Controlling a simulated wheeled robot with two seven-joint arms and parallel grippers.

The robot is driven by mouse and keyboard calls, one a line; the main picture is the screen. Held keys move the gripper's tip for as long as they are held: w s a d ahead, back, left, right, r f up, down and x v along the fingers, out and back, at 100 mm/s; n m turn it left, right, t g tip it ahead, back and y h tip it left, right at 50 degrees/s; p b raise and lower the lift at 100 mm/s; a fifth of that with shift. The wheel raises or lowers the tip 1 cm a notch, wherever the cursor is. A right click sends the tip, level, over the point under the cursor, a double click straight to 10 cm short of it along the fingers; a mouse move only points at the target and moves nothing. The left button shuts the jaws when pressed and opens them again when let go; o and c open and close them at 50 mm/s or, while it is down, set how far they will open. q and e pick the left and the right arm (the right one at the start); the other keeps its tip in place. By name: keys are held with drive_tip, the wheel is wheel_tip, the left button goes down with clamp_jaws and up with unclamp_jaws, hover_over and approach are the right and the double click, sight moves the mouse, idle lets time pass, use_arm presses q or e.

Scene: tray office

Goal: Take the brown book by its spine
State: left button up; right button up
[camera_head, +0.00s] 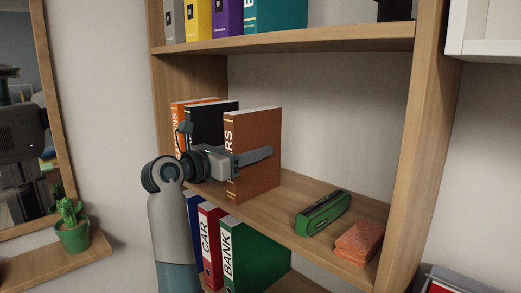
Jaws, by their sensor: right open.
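The brown book (262,127) stands upright on the middle shelf, its lettered spine facing front-left. My right gripper (250,158) is at the spine, its arm coming up from below. One long finger lies along the book's right cover; the other finger is hidden behind the book. The jaws are open, with the book's spine edge between the visible finger and the hidden side. I cannot tell whether the finger touches the cover. My left gripper is not in view.
A black book (215,112) and an orange book (178,118) stand left of the brown one. A green stapler-like object (322,212) and an orange cloth-like block (359,242) lie to the right. Binders (245,262) stand below; the upper shelf (300,40) is overhead.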

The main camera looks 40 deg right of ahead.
drive_tip(key=shift+w+d, duration=0.15)
drive_tip(key=shift+d, duration=0.55)
drive_tip(key=c, duration=1.2)
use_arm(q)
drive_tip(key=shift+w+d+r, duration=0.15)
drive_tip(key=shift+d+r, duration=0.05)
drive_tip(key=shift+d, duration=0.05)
use_arm(e)
clamp_jaws()
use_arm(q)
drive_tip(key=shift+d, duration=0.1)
use_arm(e)
drive_tip(key=shift+r, duration=0.15)
